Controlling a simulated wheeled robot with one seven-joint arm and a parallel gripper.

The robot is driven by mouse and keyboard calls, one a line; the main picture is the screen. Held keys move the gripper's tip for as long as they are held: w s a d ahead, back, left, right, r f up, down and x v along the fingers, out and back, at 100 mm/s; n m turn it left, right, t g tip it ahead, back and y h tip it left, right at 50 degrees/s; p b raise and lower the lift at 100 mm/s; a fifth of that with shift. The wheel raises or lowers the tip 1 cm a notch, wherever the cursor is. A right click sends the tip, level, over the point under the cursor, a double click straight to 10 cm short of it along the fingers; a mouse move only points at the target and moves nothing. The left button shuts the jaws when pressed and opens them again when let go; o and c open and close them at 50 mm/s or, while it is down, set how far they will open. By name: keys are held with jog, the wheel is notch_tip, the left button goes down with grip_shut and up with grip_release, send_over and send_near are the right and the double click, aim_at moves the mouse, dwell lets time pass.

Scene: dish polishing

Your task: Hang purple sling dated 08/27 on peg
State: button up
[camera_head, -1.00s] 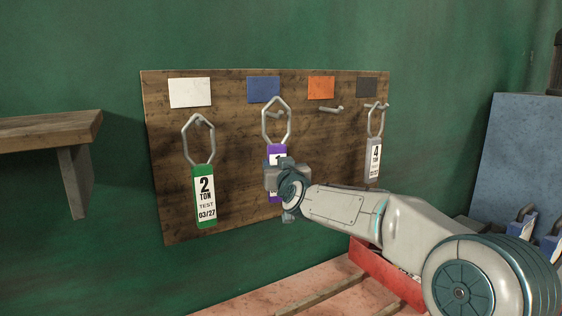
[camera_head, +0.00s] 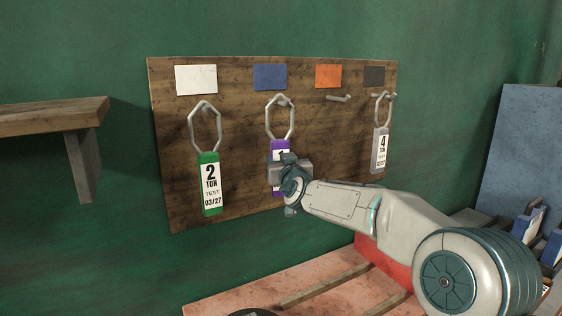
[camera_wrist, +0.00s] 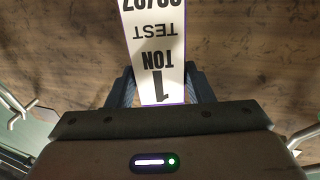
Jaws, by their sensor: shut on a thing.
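The purple sling (camera_head: 279,146) has a metal ring (camera_head: 280,117) and a white label. My gripper (camera_head: 284,172) is shut on its tag, which hangs upright in front of the board. The ring is at the peg (camera_head: 285,101) under the blue card; the peg shows inside the ring's top, but I cannot tell whether the ring rests on it. In the wrist view the label (camera_wrist: 154,45) sits between my fingers, upside down, reading 1 TON TEST; its date is cut off at the top edge.
The wooden board (camera_head: 245,190) also holds a green 2 TON sling (camera_head: 210,183) at left and a grey 4 TON sling (camera_head: 380,150) at right. The peg (camera_head: 338,98) under the orange card (camera_head: 328,76) is empty. A wooden shelf (camera_head: 50,120) juts out at left.

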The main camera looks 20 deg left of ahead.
jog(key=shift+r, duration=0.1)
jog(key=o, duration=1.4)
jog(key=r+b+v, duration=0.1)
jog(key=b+v, duration=0.5)
jog(key=v, duration=0.8)
jog(key=s+d+f+m+g+h, duration=0.25)
jog(key=s+d+f+h, duration=0.2)
jog(key=d+f, duration=0.6)
jog(key=s+d+f+m+g+h, duration=0.1)
jog(key=s+d+f+g+h, duration=0.35)
jog(key=d+f, duration=0.6)
jog(key=s+d+f+m+g, duration=0.1)
jog(key=s+d+f+g, duration=0.1)
jog(key=s+d, duration=0.3)
jog(key=s+d+f+m+g+h, duration=0.1)
jog(key=s+d+f, duration=0.1)
jog(key=s+d, duration=0.3)
jog(key=s+d+f+m+g, duration=0.1)
jog(key=s+d+f+g, duration=0.1)
jog(key=s+d, duration=0.3)
jog(key=shift+s+f+m+g, duration=0.15)
jog(key=shift+s+f, duration=0.05)
jog(key=shift+s, duration=0.7)
jog(key=shift+s+f+m+g, duration=0.1)
jog(key=shift+s+f+g, duration=0.1)
jog(key=shift+s, duration=0.65)
jog(key=shift+a, duration=0.1)
